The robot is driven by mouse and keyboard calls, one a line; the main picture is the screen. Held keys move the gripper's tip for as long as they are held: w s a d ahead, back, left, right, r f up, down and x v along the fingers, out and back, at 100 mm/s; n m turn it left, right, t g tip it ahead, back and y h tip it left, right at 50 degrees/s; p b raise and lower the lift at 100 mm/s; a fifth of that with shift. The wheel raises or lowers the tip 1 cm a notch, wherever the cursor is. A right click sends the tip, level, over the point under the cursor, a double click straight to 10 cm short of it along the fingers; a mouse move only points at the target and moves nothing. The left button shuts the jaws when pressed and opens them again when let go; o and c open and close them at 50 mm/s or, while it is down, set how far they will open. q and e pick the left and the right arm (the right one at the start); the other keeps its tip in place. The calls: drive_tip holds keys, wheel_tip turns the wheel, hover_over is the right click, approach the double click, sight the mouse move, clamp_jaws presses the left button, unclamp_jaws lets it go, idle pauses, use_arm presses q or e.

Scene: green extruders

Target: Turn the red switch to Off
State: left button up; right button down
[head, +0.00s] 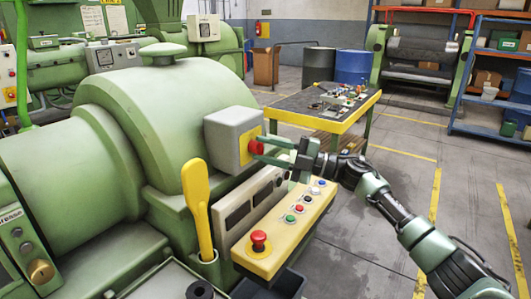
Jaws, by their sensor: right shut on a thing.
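The red switch (256,147) sits on a yellow plate on the right face of a grey box (228,129), mounted on the green machine. My right gripper (264,150) reaches in from the right, with its fingertips at the red switch and shut on it. The fingers partly cover the switch, and I cannot read its setting or any marking. My left gripper is not in view.
Below the box is a yellow panel (262,262) with a red mushroom button (259,240) and several small buttons. A yellow lever (197,205) stands left of it. A yellow-edged table (325,122) with small parts stands behind. The floor at right is open.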

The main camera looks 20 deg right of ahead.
drive_tip(key=shift+f+n, duration=0.1)
drive_tip(key=shift+n, duration=0.5)
drive_tip(key=shift+g, duration=0.3)
drive_tip(key=c, duration=1.1)
unclamp_jaws()
drive_tip(key=b+v, duration=0.2)
drive_tip(key=v, duration=0.5)
drive_tip(key=shift+s+d, duration=0.2)
drive_tip(key=shift+d, duration=0.1)
